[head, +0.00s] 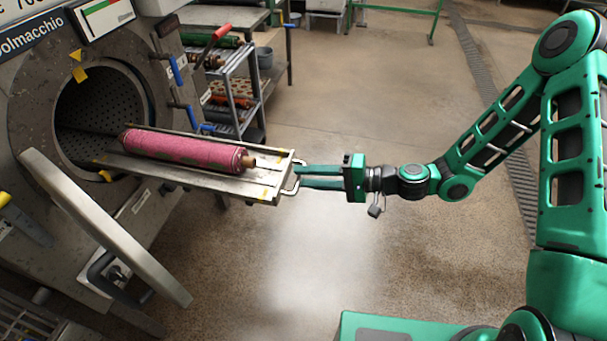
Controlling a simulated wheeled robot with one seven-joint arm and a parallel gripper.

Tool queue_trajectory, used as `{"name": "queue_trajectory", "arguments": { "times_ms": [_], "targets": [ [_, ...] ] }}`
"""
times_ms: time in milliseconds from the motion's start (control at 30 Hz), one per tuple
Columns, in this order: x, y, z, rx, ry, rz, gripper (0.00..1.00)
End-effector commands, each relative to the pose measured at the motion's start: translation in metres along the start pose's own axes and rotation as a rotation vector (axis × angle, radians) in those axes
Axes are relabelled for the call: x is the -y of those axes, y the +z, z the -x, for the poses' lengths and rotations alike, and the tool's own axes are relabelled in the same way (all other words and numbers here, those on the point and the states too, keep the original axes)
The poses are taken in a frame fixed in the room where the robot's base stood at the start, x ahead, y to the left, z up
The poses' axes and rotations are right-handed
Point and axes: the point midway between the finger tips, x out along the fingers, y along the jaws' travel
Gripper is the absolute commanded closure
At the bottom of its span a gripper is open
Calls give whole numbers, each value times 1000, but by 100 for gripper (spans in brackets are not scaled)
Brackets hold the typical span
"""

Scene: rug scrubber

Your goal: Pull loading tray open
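The loading tray (190,178) is a long metal tray that sticks out of the machine's round drum opening (88,115). A rolled pink rug (185,150) lies along it. A metal bar handle (289,187) is at the tray's outer right end. My gripper (300,177) reaches in from the right, with its two long green fingers level and their tips at the handle. A narrow gap shows between the fingers. I cannot tell whether they grip the bar. The tray's inner end is hidden inside the drum.
The machine's round door (105,228) hangs open in front of the tray, at lower left. A metal shelf rack (243,85) with rolled rugs stands behind the tray. Concrete floor (350,250) is clear below and right of the tray's end.

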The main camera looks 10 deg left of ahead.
Motion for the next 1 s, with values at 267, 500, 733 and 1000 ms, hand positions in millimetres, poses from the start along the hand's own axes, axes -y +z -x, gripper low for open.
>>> {"name": "queue_trajectory", "arguments": {
  "times_ms": [267,500,733,1000],
  "targets": [
    [0,0,11,1,0,-1,71],
    [0,-2,53,-2,0,-2,71],
    [-1,-3,91,-2,1,-2,71],
    [-1,-3,108,0,0,-1,71]
  ]
}}
